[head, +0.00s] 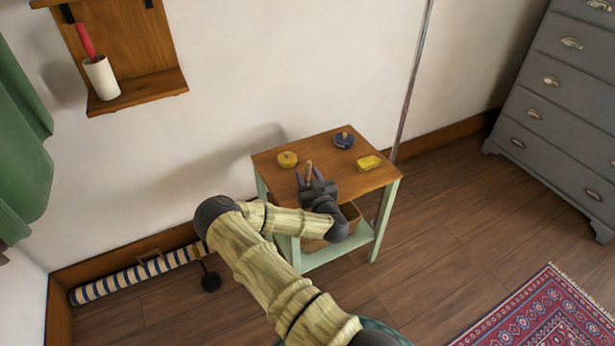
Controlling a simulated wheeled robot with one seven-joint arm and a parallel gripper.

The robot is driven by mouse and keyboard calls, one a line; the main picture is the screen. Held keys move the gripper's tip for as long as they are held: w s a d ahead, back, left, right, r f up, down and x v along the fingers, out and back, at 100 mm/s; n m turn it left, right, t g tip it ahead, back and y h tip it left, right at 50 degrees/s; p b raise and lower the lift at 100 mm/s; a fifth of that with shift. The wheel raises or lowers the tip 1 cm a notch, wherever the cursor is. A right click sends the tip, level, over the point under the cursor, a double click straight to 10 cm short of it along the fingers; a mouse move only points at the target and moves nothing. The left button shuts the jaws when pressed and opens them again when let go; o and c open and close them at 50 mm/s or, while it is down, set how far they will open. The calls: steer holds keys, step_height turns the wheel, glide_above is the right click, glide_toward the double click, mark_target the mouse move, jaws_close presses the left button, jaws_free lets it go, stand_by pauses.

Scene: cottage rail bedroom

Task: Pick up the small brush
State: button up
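My gripper (314,177) is over the front left part of the small wooden-topped table (325,146), its two dark fingers apart. A thin tan wooden piece (309,168) shows between the fingers, nearer the left one; it looks like a handle, perhaps of the small brush. Its lower part is hidden by my gripper, and I cannot tell whether a finger touches it.
A basket (352,213) stands on the table's lower shelf, partly behind my arm. A wall shelf (150,87) holds a white cylinder with a red handle (101,78). A thin pole (411,85) rises behind the table. A grey dresser (560,105) stands right.

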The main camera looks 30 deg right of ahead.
steer(key=shift+w+d, duration=0.15)
steer(key=shift+w, duration=0.5)
steer(key=shift+c, duration=0.2)
jaws_close()
